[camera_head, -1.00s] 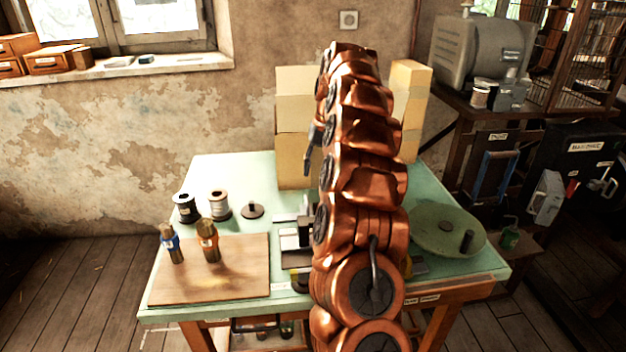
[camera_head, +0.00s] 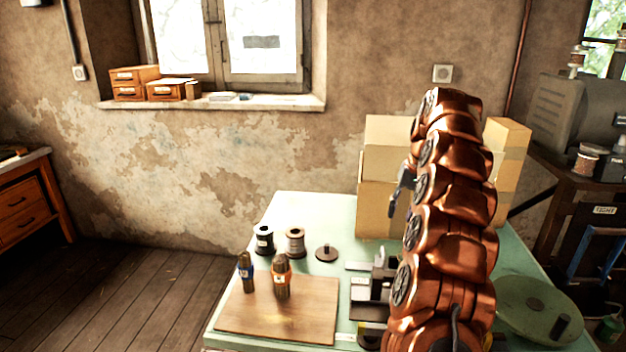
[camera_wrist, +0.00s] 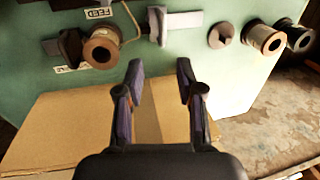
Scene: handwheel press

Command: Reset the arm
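My copper-coloured arm (camera_head: 450,220) stands raised over the green table. My gripper (camera_wrist: 160,70) shows in the wrist view with its two dark fingers apart and nothing between them. It is above a cardboard box (camera_wrist: 60,125), with the table top beyond. In the head view a small grey part of the gripper (camera_head: 400,188) sticks out left of the arm, in front of the stacked boxes. The press (camera_head: 372,288) stands on the table, partly hidden by my arm. A green handwheel (camera_head: 540,303) with a dark handle lies at the table's right.
A wooden board (camera_head: 310,318) carries a blue-banded tool (camera_head: 246,275) and an orange-banded tool (camera_head: 282,278). Two spools and a dark knobbed disc (camera_head: 326,253) stand behind it. Cardboard boxes (camera_head: 385,150) stand at the table's back. The floor at left is clear.

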